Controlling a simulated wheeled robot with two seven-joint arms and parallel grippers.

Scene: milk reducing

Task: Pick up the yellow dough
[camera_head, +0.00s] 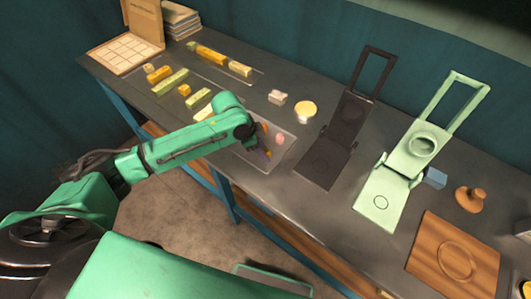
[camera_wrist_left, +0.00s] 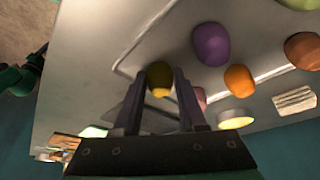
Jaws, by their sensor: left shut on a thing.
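The yellow dough (camera_wrist_left: 159,74) is a small round ball between the fingertips of my left gripper (camera_wrist_left: 160,92) in the left wrist view. The fingers are shut on it from both sides. In the head view my left gripper (camera_head: 256,143) is over the clear tray (camera_head: 266,164), largely hidden by my own wrist, and I cannot make out the yellow dough there. I cannot tell whether the dough still touches the tray. My right gripper is in neither view.
Purple (camera_wrist_left: 211,44), orange (camera_wrist_left: 239,80) and brown (camera_wrist_left: 303,50) dough balls lie close by; a pink one (camera_head: 280,139) is on the tray. A yellow-topped round container (camera_head: 305,109), a dark press (camera_head: 339,135) and a green press (camera_head: 406,165) stand to the right.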

